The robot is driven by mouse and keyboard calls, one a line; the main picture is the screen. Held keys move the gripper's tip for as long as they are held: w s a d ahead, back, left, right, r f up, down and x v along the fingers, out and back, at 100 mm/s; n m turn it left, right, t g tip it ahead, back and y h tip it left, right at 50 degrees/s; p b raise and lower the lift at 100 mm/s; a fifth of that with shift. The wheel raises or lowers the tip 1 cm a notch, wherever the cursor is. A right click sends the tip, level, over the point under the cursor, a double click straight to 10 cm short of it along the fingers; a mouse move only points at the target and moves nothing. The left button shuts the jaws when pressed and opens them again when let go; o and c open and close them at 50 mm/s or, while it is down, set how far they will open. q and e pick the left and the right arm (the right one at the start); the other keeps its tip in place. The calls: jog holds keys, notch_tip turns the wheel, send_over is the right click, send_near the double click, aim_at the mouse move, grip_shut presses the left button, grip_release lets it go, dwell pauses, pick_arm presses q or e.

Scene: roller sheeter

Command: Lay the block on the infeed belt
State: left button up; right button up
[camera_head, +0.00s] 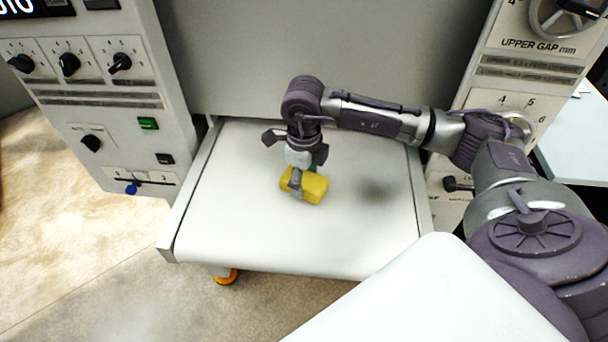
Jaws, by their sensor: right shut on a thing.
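The yellow block (315,188) is at the middle of the white infeed belt (260,240) in the head view. My right gripper (297,184) points down from above and is shut on the block. The gripper and wrist cover part of the block's left side. Whether the block touches the belt or hangs just above it I cannot tell. My left gripper is not in view.
A control panel (100,110) with knobs and switches stands left of the belt. Another panel (525,70) with a handwheel stands on the right. A grey machine wall (330,50) rises behind. The belt around the block is clear.

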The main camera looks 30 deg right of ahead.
jog(key=shift+f, duration=0.1)
jog(key=o, duration=1.5)
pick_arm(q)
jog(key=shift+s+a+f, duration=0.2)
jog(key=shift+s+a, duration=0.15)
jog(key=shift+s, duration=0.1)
pick_arm(e)
jog(key=shift+r, duration=0.3)
pick_arm(q)
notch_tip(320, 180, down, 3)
jog(key=b, duration=0.3)
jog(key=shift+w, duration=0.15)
pick_arm(e)
notch_tip(320, 180, up, 12)
jog(key=shift+f, duration=0.1)
